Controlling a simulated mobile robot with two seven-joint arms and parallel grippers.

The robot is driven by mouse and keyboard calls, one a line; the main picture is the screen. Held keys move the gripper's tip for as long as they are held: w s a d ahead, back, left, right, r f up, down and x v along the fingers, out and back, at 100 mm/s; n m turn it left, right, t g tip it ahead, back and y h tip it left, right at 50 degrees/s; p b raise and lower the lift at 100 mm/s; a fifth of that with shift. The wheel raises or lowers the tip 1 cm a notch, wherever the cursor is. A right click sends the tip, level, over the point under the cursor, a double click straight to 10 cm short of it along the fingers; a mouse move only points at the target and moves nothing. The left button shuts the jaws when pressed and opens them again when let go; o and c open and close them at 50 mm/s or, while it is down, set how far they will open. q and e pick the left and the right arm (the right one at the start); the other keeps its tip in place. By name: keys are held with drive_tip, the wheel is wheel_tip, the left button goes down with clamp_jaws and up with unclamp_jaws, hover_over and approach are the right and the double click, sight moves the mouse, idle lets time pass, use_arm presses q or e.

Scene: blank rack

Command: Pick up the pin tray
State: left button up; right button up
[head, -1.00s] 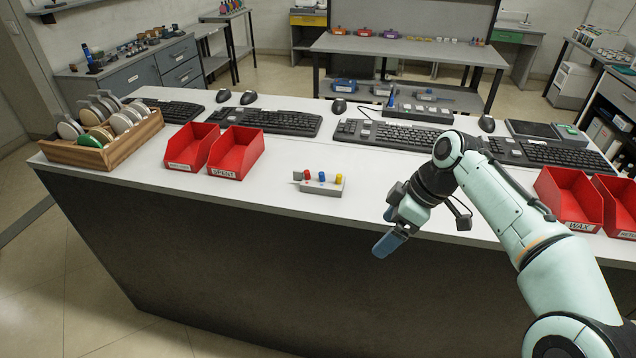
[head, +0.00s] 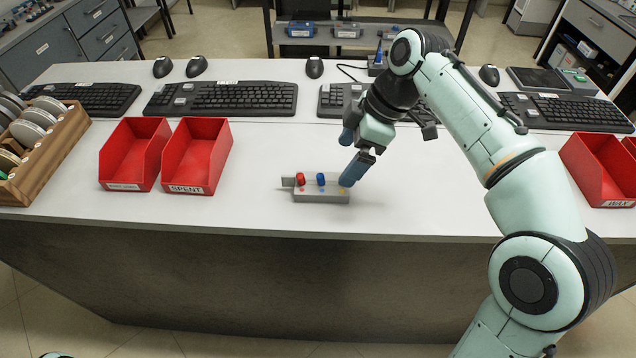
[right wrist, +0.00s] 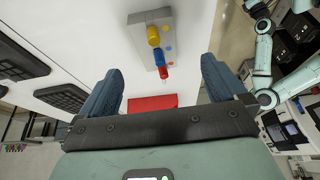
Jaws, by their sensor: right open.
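The pin tray (head: 322,195) is a small grey block on the white desk near its front edge. It holds a red pin (head: 300,178), a blue pin (head: 320,179) and a yellow pin, which my right gripper hides in the head view. The tray (right wrist: 144,36) and the yellow pin (right wrist: 153,36) show in the right wrist view, ahead of the fingers. My right gripper (head: 352,157) is open and empty, above and just behind the tray's right end. Its blue fingers (right wrist: 162,85) are spread apart. My left gripper is not seen.
Two red bins, one labelled SPENT (head: 196,158), stand left of the tray. A wooden rack of discs (head: 45,165) is at far left. Keyboards (head: 222,98) and mice line the back. A WAX bin (head: 598,172) stands at right. The desk around the tray is clear.

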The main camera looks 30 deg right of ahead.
sight(324, 182)
drive_tip(key=x, duration=0.4)
drive_tip(key=shift+w+f+b, duration=0.1)
drive_tip(key=shift+b, duration=0.2)
drive_tip(key=x, duration=0.2)
drive_tip(key=w+x, duration=0.1)
drive_tip(key=x, duration=0.1)
drive_tip(key=shift+a+f, duration=0.15)
drive_tip(key=shift+a, duration=0.15)
drive_tip(key=shift+w+a+f, duration=0.1)
drive_tip(key=shift+a+f, duration=0.05)
drive_tip(key=shift+f, duration=0.25)
drive_tip(key=c, duration=1.2)
